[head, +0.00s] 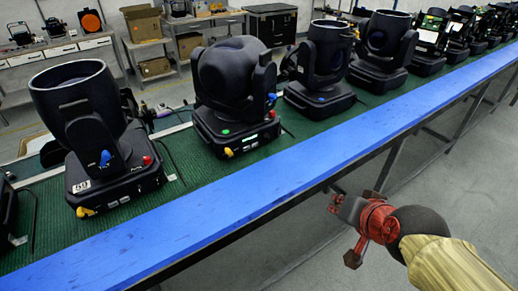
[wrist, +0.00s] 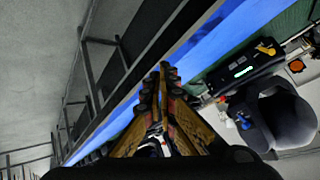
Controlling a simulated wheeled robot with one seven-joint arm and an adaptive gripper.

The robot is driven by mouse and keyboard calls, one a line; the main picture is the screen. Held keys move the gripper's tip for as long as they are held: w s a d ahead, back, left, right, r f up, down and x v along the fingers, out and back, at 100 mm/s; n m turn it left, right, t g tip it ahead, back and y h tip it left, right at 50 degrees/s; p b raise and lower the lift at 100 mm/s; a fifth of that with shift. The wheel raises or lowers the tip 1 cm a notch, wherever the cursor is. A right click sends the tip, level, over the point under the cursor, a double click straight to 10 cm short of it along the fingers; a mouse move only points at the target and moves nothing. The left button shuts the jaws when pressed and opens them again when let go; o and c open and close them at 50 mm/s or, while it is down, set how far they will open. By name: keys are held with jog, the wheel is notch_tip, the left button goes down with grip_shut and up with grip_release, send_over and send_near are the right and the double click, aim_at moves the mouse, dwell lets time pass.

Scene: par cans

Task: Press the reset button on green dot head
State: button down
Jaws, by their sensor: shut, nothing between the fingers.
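The green dot head (head: 232,80) is a black moving-head light on the bench, second from the left among the near lights. A green dot (head: 225,132) marks its base, beside a lit display. Its base carries a yellow part (head: 229,152) at the lower front and a red part at the right corner; I cannot tell which is the reset button. It shows tilted at the right of the wrist view (wrist: 245,75). My gripper (head: 336,198) is in front of and below the blue bench edge, right of that head and apart from it. Its fingers (wrist: 165,68) are together and empty.
A long bench with a blue front edge (head: 215,217) and green top crosses the view. A similar light (head: 80,110) labelled 59 stands left; more stand right (head: 325,60). Bench legs and rails are near my gripper. The grey floor in front is open.

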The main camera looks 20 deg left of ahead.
aim_at(247, 148)
jog(key=w+a+m+t+p, duration=0.1)
jog(key=w+a, duration=0.2)
jog(key=a, duration=0.1)
jog(key=w+a+m+t+p, duration=0.1)
jog(key=w+a, duration=0.3)
jog(key=w+a+m+t+y+p, duration=0.1)
jog(key=w+a+m, duration=0.1)
jog(key=w+a, duration=0.1)
jog(key=shift+w+a, duration=0.25)
jog(key=shift+a, duration=0.6)
jog(key=a, duration=0.1)
jog(key=w+a+f+m+t+p, duration=0.1)
jog(key=w+a+m, duration=0.1)
jog(key=shift+a+f, duration=0.35)
jog(key=shift+f, duration=0.05)
jog(key=a+f+m+t+h+p, duration=0.1)
jog(key=a+f+m+t+h, duration=0.1)
jog(key=shift+a+f+p, duration=0.2)
jog(key=shift+f+p, duration=0.1)
jog(key=shift+p, duration=0.05)
jog(key=shift+s+a+f+m+t+h, duration=0.15)
jog(key=shift+s+f+m+t+h, duration=0.1)
jog(key=shift+f+m+t+h, duration=0.3)
jog(key=shift+w+r, duration=0.1)
jog(key=shift+w+a+p, duration=0.15)
jog(key=shift+w+a, duration=1.25)
jog(key=shift+a, duration=0.25)
jog(key=shift+w+a+p, duration=0.15)
jog(key=shift+w+a, duration=1.25)
jog(key=shift+a, duration=0.25)
